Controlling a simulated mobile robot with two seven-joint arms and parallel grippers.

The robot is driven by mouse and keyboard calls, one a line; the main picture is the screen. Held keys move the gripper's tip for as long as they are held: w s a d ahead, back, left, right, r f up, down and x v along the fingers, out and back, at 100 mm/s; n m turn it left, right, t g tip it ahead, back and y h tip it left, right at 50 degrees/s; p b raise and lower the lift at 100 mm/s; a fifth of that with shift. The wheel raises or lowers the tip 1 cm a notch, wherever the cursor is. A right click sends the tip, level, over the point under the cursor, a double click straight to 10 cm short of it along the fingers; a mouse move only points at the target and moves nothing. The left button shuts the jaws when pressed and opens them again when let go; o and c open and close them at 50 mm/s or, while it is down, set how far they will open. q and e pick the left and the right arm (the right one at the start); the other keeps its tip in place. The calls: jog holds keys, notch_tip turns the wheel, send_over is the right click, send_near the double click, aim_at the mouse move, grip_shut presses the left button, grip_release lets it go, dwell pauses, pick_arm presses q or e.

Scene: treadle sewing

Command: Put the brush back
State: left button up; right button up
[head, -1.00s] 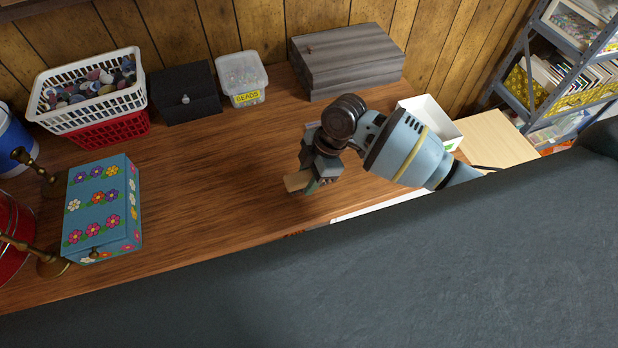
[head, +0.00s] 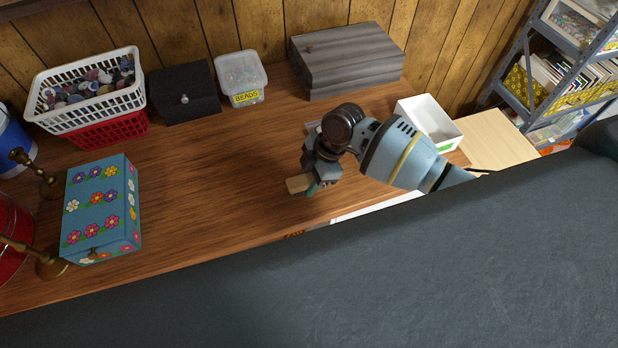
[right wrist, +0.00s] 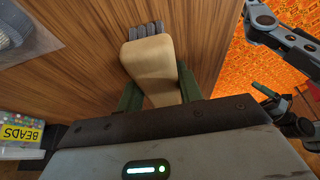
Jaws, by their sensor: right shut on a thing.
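The brush has a light wooden handle (head: 299,184). In the right wrist view the brush (right wrist: 150,65) shows a tan body with grey bristles at its far end. My right gripper (head: 318,184) is shut on the brush, over the brown table (head: 220,180). In the right wrist view the green fingers of the right gripper (right wrist: 158,90) sit on both sides of the tan body. I cannot tell whether the bristles touch the table. My left gripper is not in the head view.
A white open box (head: 430,125) stands right of my right arm. A grey wooden box (head: 348,60), a beads tub (head: 241,78), a black box (head: 184,92) and a white basket (head: 88,95) line the back. A flowered box (head: 103,210) stands left. The table's middle is clear.

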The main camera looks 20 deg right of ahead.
jog(key=o, duration=1)
jog(key=shift+f, duration=0.15)
jog(key=shift+c, duration=0.2)
jog(key=shift+r, duration=0.35)
jog(key=v, duration=1.1)
jog(key=shift+d+r+p, duration=0.25)
jog(key=shift+r+p, duration=0.05)
jog(key=shift+p, duration=0.15)
